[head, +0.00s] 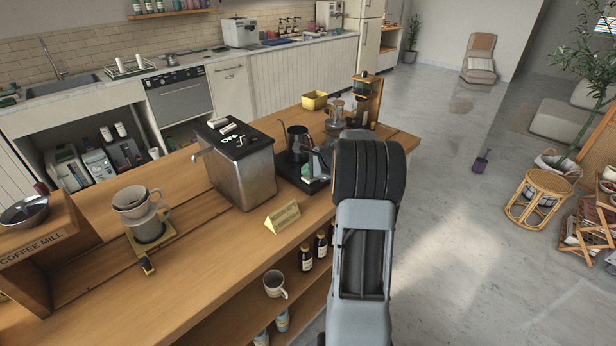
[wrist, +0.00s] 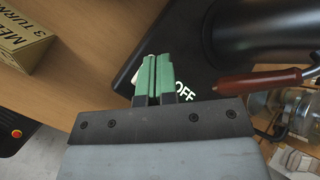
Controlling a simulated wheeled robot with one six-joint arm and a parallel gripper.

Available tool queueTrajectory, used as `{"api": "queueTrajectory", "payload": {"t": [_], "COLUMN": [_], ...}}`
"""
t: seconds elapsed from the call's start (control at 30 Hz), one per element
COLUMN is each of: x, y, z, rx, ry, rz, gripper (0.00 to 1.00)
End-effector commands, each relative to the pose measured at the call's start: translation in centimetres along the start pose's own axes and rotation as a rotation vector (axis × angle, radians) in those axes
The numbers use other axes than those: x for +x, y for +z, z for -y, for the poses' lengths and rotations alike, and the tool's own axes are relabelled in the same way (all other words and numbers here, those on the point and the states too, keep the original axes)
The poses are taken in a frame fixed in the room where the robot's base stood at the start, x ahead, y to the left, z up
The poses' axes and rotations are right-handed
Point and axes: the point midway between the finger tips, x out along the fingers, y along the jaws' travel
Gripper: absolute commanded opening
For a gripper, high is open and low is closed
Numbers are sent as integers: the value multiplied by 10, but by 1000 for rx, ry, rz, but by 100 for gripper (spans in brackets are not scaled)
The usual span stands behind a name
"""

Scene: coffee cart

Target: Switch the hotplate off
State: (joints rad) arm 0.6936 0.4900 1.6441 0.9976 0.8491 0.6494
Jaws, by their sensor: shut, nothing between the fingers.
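The hotplate is a black slab (head: 312,184) on the wooden counter, with a dark kettle (head: 297,140) on it. In the wrist view the hotplate (wrist: 190,42) lies beneath my gripper (wrist: 155,58), and white "OFF" lettering shows just right of the fingers. My gripper's green fingers are shut and empty, over the edge part of the hotplate. A small pale piece (wrist: 138,84) shows beside the fingers, mostly hidden by them; I cannot tell whether it is the switch or whether they touch it.
The kettle body (wrist: 262,30) stands close right of my fingers, near a red-brown handle (wrist: 258,81). A folded card sign (head: 283,216) stands at the counter's front edge. A steel machine (head: 240,170) is left of the hotplate. Glassware (head: 335,120) stands behind it.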

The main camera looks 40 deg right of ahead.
Motion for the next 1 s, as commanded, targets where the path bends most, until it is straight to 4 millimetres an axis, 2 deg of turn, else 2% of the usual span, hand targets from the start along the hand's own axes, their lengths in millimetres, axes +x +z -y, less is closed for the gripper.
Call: {"api": "queueTrajectory", "payload": {"t": [0.2, 0.67, 1.0], "x": [-9, -12, -34], "y": [7, 9, 24], "z": [7, 9, 25], "rx": [0, -1, -1], "ry": [-1, -1, -1], "rz": [0, 0, 0], "gripper": [0, 0, 0]}}
